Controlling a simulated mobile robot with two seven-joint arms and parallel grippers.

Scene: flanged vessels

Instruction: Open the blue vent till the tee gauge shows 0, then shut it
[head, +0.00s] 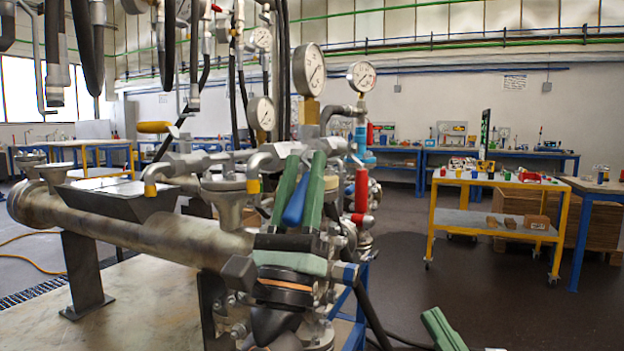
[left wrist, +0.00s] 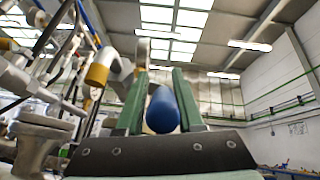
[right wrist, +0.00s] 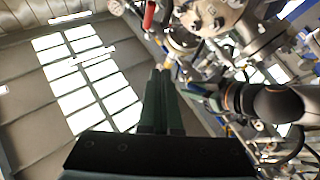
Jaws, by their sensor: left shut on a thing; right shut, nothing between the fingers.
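My left gripper (head: 304,178) is shut on the blue vent handle (head: 294,203), which sits between its green fingers in front of the pipework. The blue handle (left wrist: 162,110) also shows end-on between the fingers in the left wrist view. A large round gauge (head: 308,70) stands on a brass fitting above, and another gauge (head: 361,76) is to its right. I cannot tell which is the tee gauge, and the needle readings are too small to read. My right gripper (right wrist: 157,85) is shut and empty; part of it (head: 442,328) shows low in the head view.
A red handle (head: 361,190) stands just right of the left gripper. A long metal vessel (head: 130,220) runs left. More gauges, including one lower down (head: 262,113), and hanging hoses crowd the back. A yellow cart (head: 490,180) stands right, with open floor before it.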

